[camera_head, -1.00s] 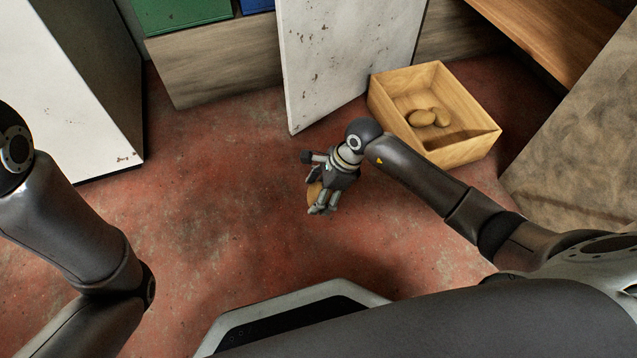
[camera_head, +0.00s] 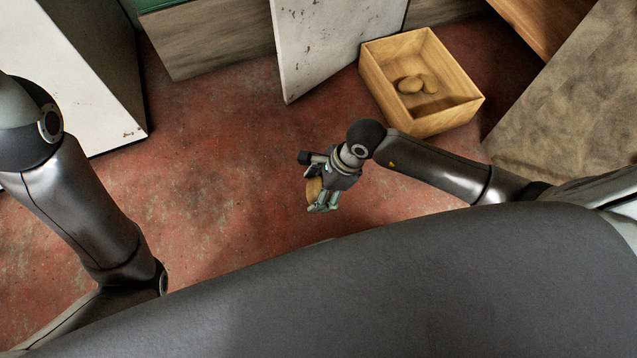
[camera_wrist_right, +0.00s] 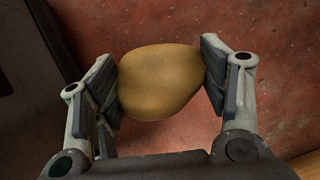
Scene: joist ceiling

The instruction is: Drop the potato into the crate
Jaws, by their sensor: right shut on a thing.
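My right gripper (camera_head: 322,196) is shut on a brown potato (camera_head: 314,189) and holds it above the red floor, left of and nearer than the crate. In the right wrist view the potato (camera_wrist_right: 160,82) sits between the two finger pads of the gripper (camera_wrist_right: 162,85), touched on both sides. The wooden crate (camera_head: 437,122) stands open on the floor at the upper right of the head view. Two potatoes (camera_head: 409,85) lie inside it. My left arm shows at the left, but its gripper is out of view.
A white panel (camera_head: 330,40) stands just left of the crate. A grey-brown slab (camera_head: 560,110) is to the crate's right, with a wooden surface (camera_head: 548,30) behind. A white cabinet (camera_head: 75,70) stands at the left. The floor (camera_head: 215,170) between is clear.

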